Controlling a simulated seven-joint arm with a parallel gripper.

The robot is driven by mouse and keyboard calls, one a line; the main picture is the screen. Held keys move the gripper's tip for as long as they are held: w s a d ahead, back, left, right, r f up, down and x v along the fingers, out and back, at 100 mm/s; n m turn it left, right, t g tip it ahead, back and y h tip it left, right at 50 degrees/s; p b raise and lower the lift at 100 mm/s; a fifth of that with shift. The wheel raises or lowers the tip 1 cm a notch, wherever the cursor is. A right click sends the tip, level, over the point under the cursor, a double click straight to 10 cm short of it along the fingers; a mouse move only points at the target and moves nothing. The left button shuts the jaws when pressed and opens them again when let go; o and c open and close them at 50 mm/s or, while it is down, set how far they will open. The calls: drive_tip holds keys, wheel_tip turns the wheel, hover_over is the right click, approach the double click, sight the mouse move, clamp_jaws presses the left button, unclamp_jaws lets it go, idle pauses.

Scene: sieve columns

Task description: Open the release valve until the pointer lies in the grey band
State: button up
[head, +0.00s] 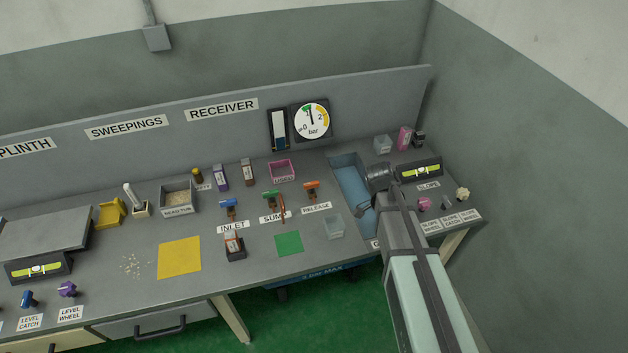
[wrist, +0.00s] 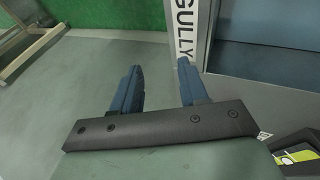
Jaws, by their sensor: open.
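The release valve (head: 311,188) has an orange handle and stands on the bench behind the RELEASE label (head: 316,208). The round white gauge (head: 312,121), marked bar, is on the back panel above it. Its dark pointer stands close to upright, near a green mark at the top; a yellow band is on the right. I cannot make out a grey band at this size. My gripper (wrist: 160,80) is open and empty in the wrist view, near the GULLY label (wrist: 185,28).
The green-handled sump valve (head: 270,198) and blue-handled inlet valve (head: 228,206) stand left of the release valve. A thin red upright piece (head: 282,208) is beside the sump valve. A clear container (head: 333,227) and the blue gully (head: 352,182) lie between valve and arm.

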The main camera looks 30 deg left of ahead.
drive_tip(key=w+a+r+t+y, duration=0.1)
drive_tip(key=w+a+r, duration=0.15)
drive_tip(key=a, duration=0.65)
drive_tip(key=w+a+r+y, duration=0.2)
drive_tip(key=a+r, duration=0.2)
drive_tip(key=a, duration=0.4)
drive_tip(key=y, duration=0.3)
approach(311, 183)
drive_tip(key=shift+m, duration=0.3)
wheel_tip(311, 183, down, 8)
drive_tip(key=shift+s+f, duration=0.1)
drive_tip(key=shift+f, duration=0.15)
drive_tip(key=shift+c, duration=0.2)
clamp_jaws()
